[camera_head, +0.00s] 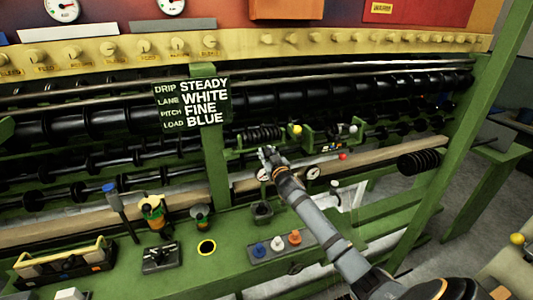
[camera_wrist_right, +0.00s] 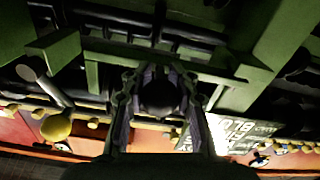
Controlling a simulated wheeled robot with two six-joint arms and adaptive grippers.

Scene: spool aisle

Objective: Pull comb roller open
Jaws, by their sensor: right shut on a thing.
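A black ribbed roller (camera_head: 262,135), which looks like the comb roller, sits in a green frame right of the sign in the head view. My right gripper (camera_head: 267,153) reaches up to just below it. In the right wrist view, the two fingers of my right gripper (camera_wrist_right: 158,78) are closed around a dark round knob (camera_wrist_right: 160,97). The fingers hide this knob in the head view, and I cannot tell exactly how it joins the roller. My left gripper is not in view.
A sign (camera_head: 192,104) reads drip steady, lane white, pitch fine, load blue. A yellow knob (camera_head: 297,130) is right of the roller. A green bench (camera_head: 205,262) with several controls lies in front. A green post (camera_head: 480,110) stands at the right.

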